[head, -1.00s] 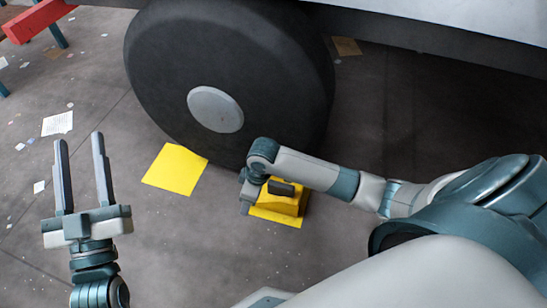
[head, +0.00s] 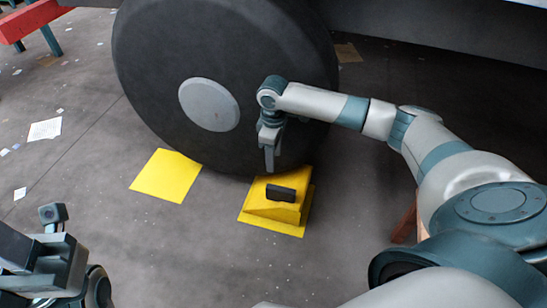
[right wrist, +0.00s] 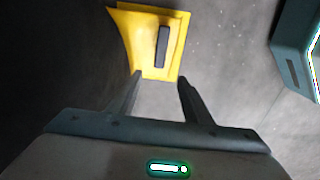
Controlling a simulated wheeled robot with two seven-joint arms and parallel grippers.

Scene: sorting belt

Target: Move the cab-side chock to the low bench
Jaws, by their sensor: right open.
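The yellow chock (head: 275,207) with a black handle (head: 281,193) sits on a yellow floor patch (head: 270,227) beside the lower right of the big wheel. My right gripper (head: 269,157) hangs behind it, near the tyre, and looks apart from it. In the right wrist view the open, empty jaws (right wrist: 160,78) point toward the chock (right wrist: 145,35), which lies beyond the fingertips. My left gripper (head: 45,262) is at the lower left edge; its fingers are not clearly shown. A red-topped stand with teal legs (head: 35,18), perhaps the bench, is cut off at the upper left.
The wheel (head: 150,65) and vehicle body (head: 420,40) block the back. A bare yellow floor patch (head: 166,176) lies left of the chock. A reddish-brown part (head: 404,224) shows partly behind my right arm. The floor at left is open, with scattered papers (head: 44,129).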

